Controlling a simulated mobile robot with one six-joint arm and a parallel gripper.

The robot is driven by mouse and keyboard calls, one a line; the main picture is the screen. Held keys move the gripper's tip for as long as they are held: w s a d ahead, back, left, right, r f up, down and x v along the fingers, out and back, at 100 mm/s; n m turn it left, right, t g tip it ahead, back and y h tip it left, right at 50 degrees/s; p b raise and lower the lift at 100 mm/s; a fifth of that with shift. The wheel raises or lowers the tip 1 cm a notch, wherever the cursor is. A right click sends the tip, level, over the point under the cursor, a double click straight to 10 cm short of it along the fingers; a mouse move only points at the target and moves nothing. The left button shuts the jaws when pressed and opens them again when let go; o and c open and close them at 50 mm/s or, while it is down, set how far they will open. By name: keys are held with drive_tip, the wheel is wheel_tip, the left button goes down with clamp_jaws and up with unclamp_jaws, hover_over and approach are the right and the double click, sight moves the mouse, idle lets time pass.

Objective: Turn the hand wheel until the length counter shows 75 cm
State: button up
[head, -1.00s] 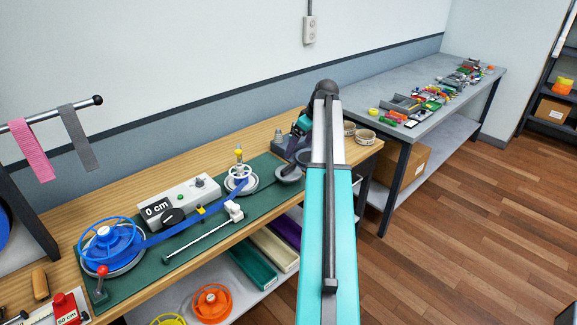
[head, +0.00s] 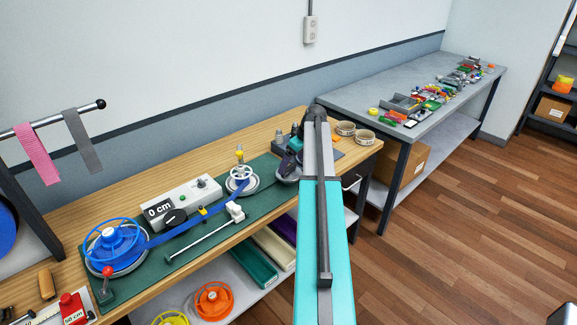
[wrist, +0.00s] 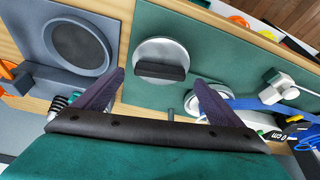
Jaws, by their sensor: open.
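The length counter (head: 160,209) reads 0 cm in the head view, on a pale box on the green mat. A white spoked wheel with an upright yellow knob (head: 240,174), apparently the hand wheel, stands right of the counter. A blue strap (head: 187,230) runs to it from the blue reel (head: 115,246). My gripper (wrist: 159,82) is open and empty, its dark purple fingers spread. It is over the mat's right end, right of the white wheel. In the wrist view a grey disc with a dark bar (wrist: 160,62) shows between and beyond the fingertips.
A blue-grey block with a round grey dish (wrist: 78,47) lies close to one finger in the wrist view. A white-tipped rod (head: 205,233) lies in front of the counter. A cluttered grey table (head: 400,95) stands behind.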

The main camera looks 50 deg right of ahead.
sight(289, 167)
drive_tip(key=shift+p+x, duration=0.45)
drive_tip(key=shift+x, duration=1.1)
